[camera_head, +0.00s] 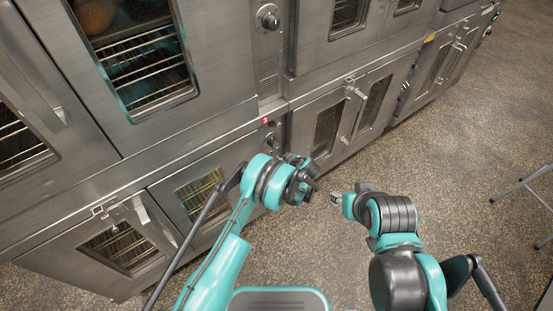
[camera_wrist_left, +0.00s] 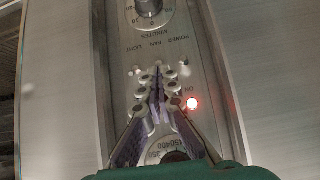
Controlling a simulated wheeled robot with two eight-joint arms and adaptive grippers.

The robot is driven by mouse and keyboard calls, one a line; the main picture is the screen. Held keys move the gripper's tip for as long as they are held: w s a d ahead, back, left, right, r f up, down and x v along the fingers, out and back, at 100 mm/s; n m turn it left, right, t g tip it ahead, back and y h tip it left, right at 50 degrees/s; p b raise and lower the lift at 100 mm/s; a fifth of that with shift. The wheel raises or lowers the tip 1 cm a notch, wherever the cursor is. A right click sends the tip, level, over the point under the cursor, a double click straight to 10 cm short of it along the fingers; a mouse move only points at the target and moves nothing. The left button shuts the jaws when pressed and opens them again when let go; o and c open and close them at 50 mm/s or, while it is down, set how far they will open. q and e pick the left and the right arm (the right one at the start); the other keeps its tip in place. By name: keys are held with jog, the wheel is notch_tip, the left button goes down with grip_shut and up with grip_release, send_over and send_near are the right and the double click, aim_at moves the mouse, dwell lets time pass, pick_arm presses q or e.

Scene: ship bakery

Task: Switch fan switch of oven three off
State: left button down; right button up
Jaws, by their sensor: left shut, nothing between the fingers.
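The control panel (camera_wrist_left: 110,110) of an oven fills the left wrist view. Three small toggle switches stand in a row near labels that read POWER, FAN and LIGHT upside down. The fan switch (camera_wrist_left: 160,66) is the middle one, just beyond my left gripper's fingertips (camera_wrist_left: 158,90). Those fingers are shut and empty; whether they touch the switch I cannot tell. A red lamp (camera_wrist_left: 192,103) glows beside the word ON. In the head view my left gripper (camera_head: 306,181) is by the lower oven panel (camera_head: 270,138). My right gripper (camera_head: 337,198) hangs over the floor, its fingers unclear.
A minutes dial (camera_wrist_left: 148,8) and a partly hidden temperature dial (camera_wrist_left: 175,157) flank the switches. Steel ovens with glass doors and protruding handles (camera_head: 352,112) line the left and back. The speckled floor (camera_head: 450,130) at right is open, except for thin metal legs (camera_head: 522,185).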

pick_arm(q)
jog(key=f, duration=0.1)
jog(key=s+f, duration=0.1)
jog(key=shift+d+f, duration=0.3)
jog(key=shift+d, duration=0.1)
pick_arm(e)
jog(key=shift+w, duration=0.5)
pick_arm(q)
jog(key=shift+r, duration=0.15)
jog(key=shift+r, duration=0.7)
pick_arm(e)
jog(key=shift+r, duration=0.2)
pick_arm(q)
jog(key=shift+f, duration=0.1)
pick_arm(e)
jog(key=shift+f, duration=0.1)
